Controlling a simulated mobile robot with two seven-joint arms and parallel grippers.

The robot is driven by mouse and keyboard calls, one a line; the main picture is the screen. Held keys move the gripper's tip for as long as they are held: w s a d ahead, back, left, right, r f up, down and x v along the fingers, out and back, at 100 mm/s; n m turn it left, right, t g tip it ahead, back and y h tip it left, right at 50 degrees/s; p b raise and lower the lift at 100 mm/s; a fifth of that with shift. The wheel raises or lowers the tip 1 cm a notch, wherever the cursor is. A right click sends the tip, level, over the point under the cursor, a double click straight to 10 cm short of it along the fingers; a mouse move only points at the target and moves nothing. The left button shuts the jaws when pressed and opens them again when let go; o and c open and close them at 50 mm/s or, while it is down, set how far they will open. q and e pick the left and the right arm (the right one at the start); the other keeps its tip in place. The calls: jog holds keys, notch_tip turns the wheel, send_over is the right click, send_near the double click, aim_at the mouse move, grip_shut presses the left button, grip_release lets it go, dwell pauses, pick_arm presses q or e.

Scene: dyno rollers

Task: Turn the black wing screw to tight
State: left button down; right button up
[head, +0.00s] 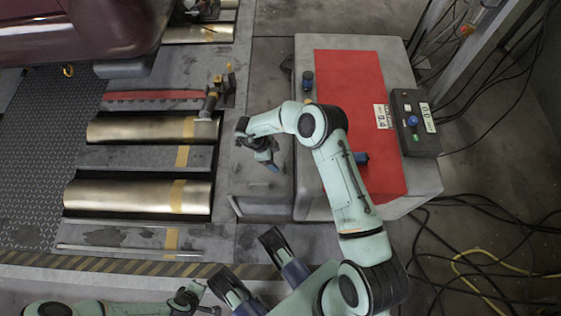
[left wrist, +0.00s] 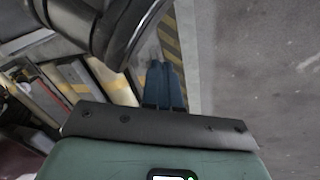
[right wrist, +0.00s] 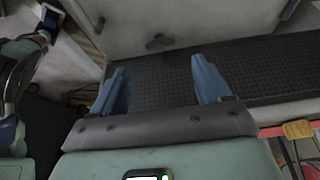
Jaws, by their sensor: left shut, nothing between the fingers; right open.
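The black wing screw (right wrist: 159,42) shows in the right wrist view as a small dark winged piece on a pale grey panel. I cannot make it out in the head view. My right gripper (right wrist: 160,76) is open, its two blue fingers wide apart and empty. The screw lies beyond the fingertips, roughly in line with the gap between them, and nothing touches it. In the head view the right gripper (head: 270,163) hangs beside the left side of the grey cabinet. My left gripper (left wrist: 165,84) is shut and empty, its blue fingers together over the floor.
The grey cabinet (head: 424,178) has a red top (head: 352,78) and a black control box (head: 414,122) with a blue knob. Brass-coloured rollers (head: 135,195) lie in the floor to the left. Cables (head: 485,238) run over the floor at the right.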

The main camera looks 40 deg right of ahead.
pick_arm(q)
jog(key=w+r, duration=0.1)
jog(key=w+r+t+p, duration=0.1)
jog(key=shift+w+d+r, duration=0.2)
jog(key=shift+w+r, duration=0.15)
jog(key=shift+w, duration=0.05)
pick_arm(e)
jog(key=v, duration=0.6)
